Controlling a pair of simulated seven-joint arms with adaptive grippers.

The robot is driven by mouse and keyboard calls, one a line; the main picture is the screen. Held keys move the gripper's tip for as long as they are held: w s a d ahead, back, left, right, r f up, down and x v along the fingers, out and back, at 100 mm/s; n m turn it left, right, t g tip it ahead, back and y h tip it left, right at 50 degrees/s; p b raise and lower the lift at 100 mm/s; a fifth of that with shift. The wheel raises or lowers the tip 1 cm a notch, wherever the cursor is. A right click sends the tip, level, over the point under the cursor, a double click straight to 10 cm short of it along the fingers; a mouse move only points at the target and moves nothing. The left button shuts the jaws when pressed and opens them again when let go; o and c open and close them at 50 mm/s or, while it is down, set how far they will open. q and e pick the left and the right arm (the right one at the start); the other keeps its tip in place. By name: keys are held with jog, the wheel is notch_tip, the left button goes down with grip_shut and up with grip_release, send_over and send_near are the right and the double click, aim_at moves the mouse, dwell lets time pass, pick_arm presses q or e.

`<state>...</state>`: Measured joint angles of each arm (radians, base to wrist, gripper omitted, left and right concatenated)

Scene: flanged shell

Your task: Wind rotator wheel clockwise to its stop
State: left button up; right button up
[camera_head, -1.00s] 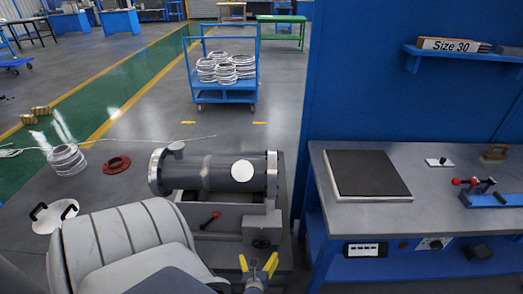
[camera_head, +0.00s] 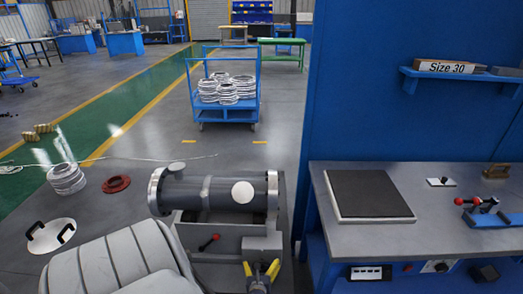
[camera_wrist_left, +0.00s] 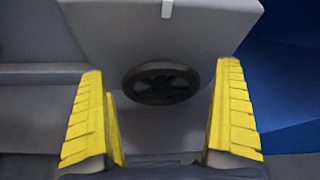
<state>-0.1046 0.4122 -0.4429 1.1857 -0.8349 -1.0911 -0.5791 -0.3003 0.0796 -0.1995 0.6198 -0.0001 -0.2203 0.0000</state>
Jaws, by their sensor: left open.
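The rotator wheel, a dark spoked handwheel (camera_wrist_left: 160,83), sits on the grey box face in the left wrist view. It lies ahead of and between my two yellow fingers, with clear space on both sides. My left gripper (camera_head: 261,270) is open in front of the box in the head view, and its fingers partly cover the wheel there; it also shows in the left wrist view (camera_wrist_left: 160,125). Contact with the wheel is not visible. The grey flanged shell (camera_head: 218,193) lies horizontally on the rotator (camera_head: 225,240). My right gripper is not in view.
A blue workbench (camera_head: 395,236) stands close on the right. A round lid with black handles (camera_head: 50,236), a red ring (camera_head: 116,184) and coiled rings (camera_head: 66,178) lie on the floor at left.

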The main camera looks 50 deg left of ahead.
pick_arm(q)
jog(key=c, duration=1.2)
jog(key=shift+o, duration=0.2)
jog(key=shift+d, duration=0.1)
jog(key=m+g, duration=0.1)
jog(key=m+y, duration=0.1)
jog(key=m, duration=0.1)
jog(key=shift+w+d+g+y, duration=0.2)
jog(key=shift+g+y, duration=0.1)
jog(key=shift+g, duration=0.1)
jog(key=m+y, duration=0.1)
jog(key=m, duration=0.1)
jog(key=m+g+y, duration=0.1)
jog(key=m, duration=0.1)
jog(key=shift+w+d+f, duration=0.1)
jog(key=shift+w, duration=0.05)
jog(key=shift+g, duration=0.3)
jog(key=o, duration=1.2)
jog(key=shift+c, duration=0.2)
